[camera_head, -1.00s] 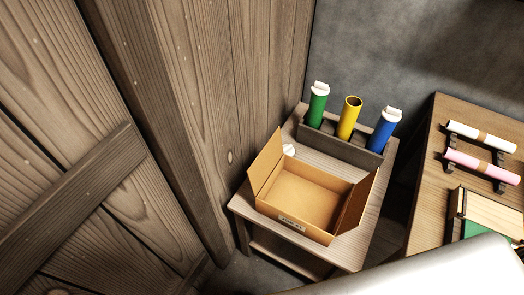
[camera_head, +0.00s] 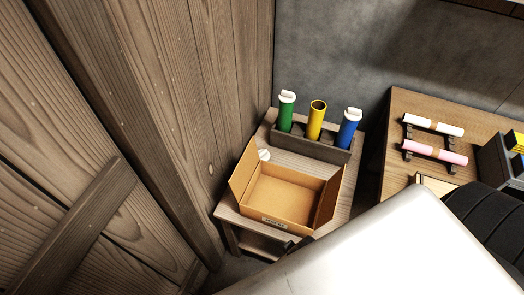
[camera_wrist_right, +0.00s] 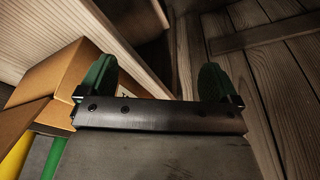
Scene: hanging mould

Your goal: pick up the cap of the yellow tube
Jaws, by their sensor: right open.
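The yellow tube (camera_head: 316,122) stands upright and open-topped in a dark wooden holder (camera_head: 311,146), between a green tube (camera_head: 286,113) and a blue tube (camera_head: 348,132), both with white caps. A small white cap (camera_head: 264,155) lies on the small table, behind the open cardboard box (camera_head: 278,197) near the wooden wall. My right gripper (camera_wrist_right: 156,72) is open and empty in the right wrist view, with green finger pads apart. It is near the cardboard box (camera_wrist_right: 50,85) and away from the cap. In the head view my pale arm hides most of it. My left gripper is not in view.
The wooden wall (camera_head: 215,100) rises close on the left. A second table (camera_head: 385,160) at right holds a white roll (camera_head: 433,125) and a pink roll (camera_head: 434,152) on racks. A narrow gap separates the tables.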

